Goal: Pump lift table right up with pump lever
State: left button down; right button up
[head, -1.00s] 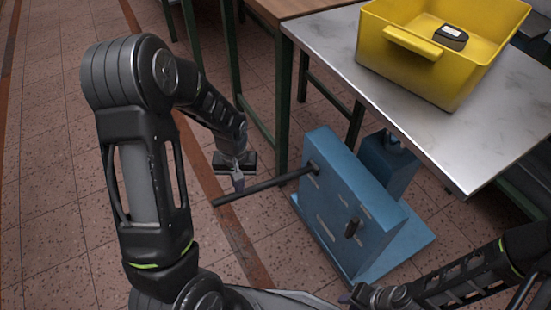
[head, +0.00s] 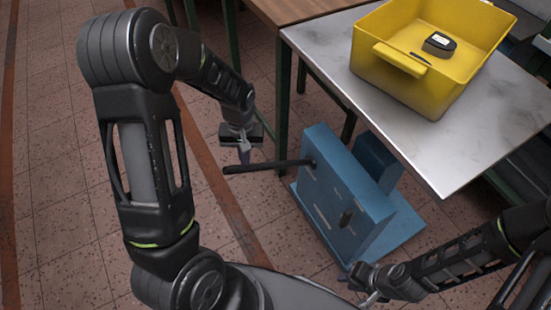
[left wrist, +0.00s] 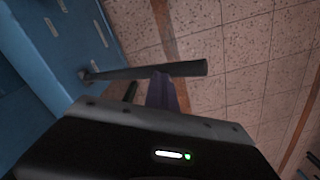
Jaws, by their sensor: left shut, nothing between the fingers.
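The dark pump lever (head: 262,167) sticks out to the left from the blue pump housing (head: 335,205), close to level in the head view. It also crosses the left wrist view (left wrist: 150,72). My left gripper (head: 244,157) is shut and empty, its fingertips at the lever near its free end. In the left wrist view the shut fingers (left wrist: 162,92) meet the lever's edge; whether they press on it I cannot tell. The lift table's metal top (head: 440,165) is at the right. My right gripper (head: 367,288) is low beside the blue base, its fingers unclear.
A yellow crate (head: 400,90) with a dark object (head: 439,44) inside stands on the metal top. A wooden table (head: 300,9) on green legs adjoins it at the back. The tiled floor to the left is clear.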

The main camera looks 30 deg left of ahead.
pick_arm(q)
jog(key=shift+f, duration=0.1)
notch_tip(320, 180, down, 5)
jog(key=b, duration=0.4)
jog(key=shift+w, duration=0.1)
notch_tip(320, 180, up, 6)
jog(key=p, duration=0.4)
jog(key=shift+f+p, duration=0.2)
jog(key=shift+p, duration=0.2)
jog(key=shift+f, duration=0.15)
jog(key=shift+s, duration=0.2)
